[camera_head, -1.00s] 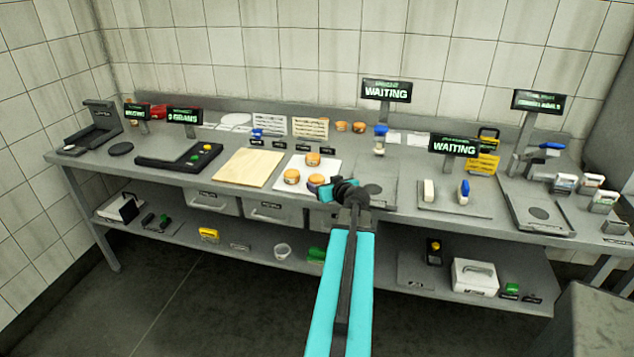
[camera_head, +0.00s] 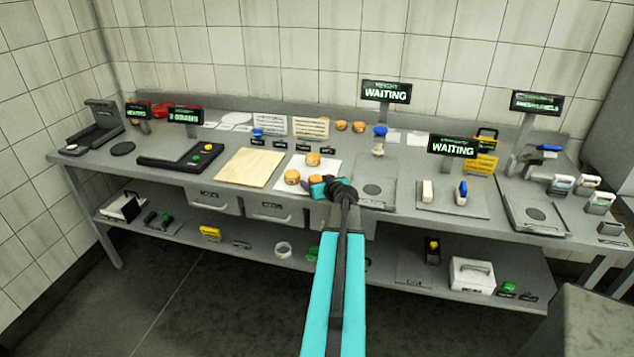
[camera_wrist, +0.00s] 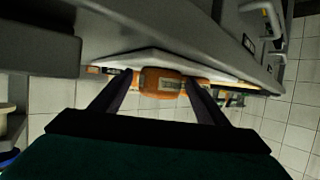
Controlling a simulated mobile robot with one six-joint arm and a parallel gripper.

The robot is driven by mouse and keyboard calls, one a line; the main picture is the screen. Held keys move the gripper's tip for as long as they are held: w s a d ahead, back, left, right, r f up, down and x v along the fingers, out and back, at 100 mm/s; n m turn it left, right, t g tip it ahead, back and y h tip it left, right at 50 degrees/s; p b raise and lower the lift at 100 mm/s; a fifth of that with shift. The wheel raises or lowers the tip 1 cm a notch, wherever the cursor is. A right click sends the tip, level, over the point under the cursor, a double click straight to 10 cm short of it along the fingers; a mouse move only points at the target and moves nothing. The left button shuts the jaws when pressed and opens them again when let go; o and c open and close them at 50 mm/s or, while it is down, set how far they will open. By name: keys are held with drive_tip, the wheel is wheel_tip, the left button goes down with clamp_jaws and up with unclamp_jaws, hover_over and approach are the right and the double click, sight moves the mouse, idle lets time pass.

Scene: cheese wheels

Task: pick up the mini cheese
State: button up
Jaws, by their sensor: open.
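Small orange mini cheeses lie on a white board (camera_head: 331,166): one at its back (camera_head: 313,159), one at its left (camera_head: 292,177). A third, at the board's front, is mostly hidden behind my gripper (camera_head: 316,188) in the head view. In the wrist view, an orange mini cheese with a pale label (camera_wrist: 160,84) shows between the two dark fingers of my gripper (camera_wrist: 160,92). The fingers are apart, one toward each side of the cheese. I cannot tell whether they touch it.
A wooden board (camera_head: 248,168) lies to the left of the white board. A scale plate (camera_head: 374,190) is to the right, and a blue-topped bottle (camera_head: 379,140) stands behind it. More orange cheeses (camera_head: 341,126) sit at the back. Drawers (camera_head: 270,208) hang under the table's front edge.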

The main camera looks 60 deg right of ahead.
idle(0.3)
drive_tip(key=c, duration=1.2)
drive_tip(key=shift+r, duration=0.2)
drive_tip(key=shift+r+b, duration=0.55)
drive_tip(key=shift+r, duration=0.5)
drive_tip(key=s+b, duration=0.2)
drive_tip(key=s, duration=0.3)
drive_tip(key=s+a+r+b, duration=0.1)
drive_tip(key=s, duration=0.4)
drive_tip(key=s+r+b, duration=0.1)
drive_tip(key=s+b, duration=0.1)
drive_tip(key=s, duration=0.4)
drive_tip(key=shift+a+r+b, duration=0.25)
drive_tip(key=shift+a+b, duration=0.1)
